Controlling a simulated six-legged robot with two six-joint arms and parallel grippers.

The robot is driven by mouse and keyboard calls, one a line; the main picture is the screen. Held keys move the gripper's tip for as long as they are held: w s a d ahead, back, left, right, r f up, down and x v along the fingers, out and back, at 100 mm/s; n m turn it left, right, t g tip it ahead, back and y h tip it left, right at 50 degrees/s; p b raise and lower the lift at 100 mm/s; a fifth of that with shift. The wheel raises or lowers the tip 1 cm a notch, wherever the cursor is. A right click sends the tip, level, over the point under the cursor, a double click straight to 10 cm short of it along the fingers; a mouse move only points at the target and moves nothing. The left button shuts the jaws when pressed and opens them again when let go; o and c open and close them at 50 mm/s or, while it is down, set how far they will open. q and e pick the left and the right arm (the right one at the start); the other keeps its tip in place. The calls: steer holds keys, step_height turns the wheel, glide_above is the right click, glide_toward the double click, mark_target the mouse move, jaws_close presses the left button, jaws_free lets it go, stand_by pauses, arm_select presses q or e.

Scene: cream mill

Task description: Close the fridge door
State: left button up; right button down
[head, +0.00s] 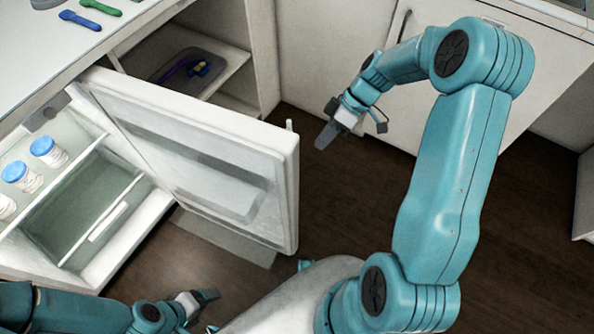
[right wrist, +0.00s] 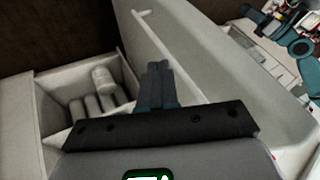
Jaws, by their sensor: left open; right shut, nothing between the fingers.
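The fridge door (head: 205,160) stands wide open in the head view, its inner side with a shelf pocket facing me. The fridge (head: 85,195) is at the left, with white blue-capped bottles (head: 47,151) on its shelf. My right gripper (head: 325,137) is shut and empty, to the right of the door's free edge and apart from it. In the right wrist view its fingers (right wrist: 158,85) are together, with the pale door (right wrist: 200,70) beyond them. My left gripper (head: 208,296) is open and empty, low in the head view, below the door.
The white counter (head: 60,40) above the fridge holds blue and green utensils. An open cupboard (head: 235,75) behind the door holds a dark tray (head: 190,72). White cabinets (head: 400,90) stand at the back. Dark wooden floor (head: 340,190) is clear right of the door.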

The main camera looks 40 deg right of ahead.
steer(key=s+a+f, duration=0.1)
steer(key=a+f, duration=0.5)
steer(key=a, duration=0.2)
steer(key=shift+s, duration=0.15)
steer(key=shift+f+b, duration=0.1)
steer(key=shift+b, duration=0.2)
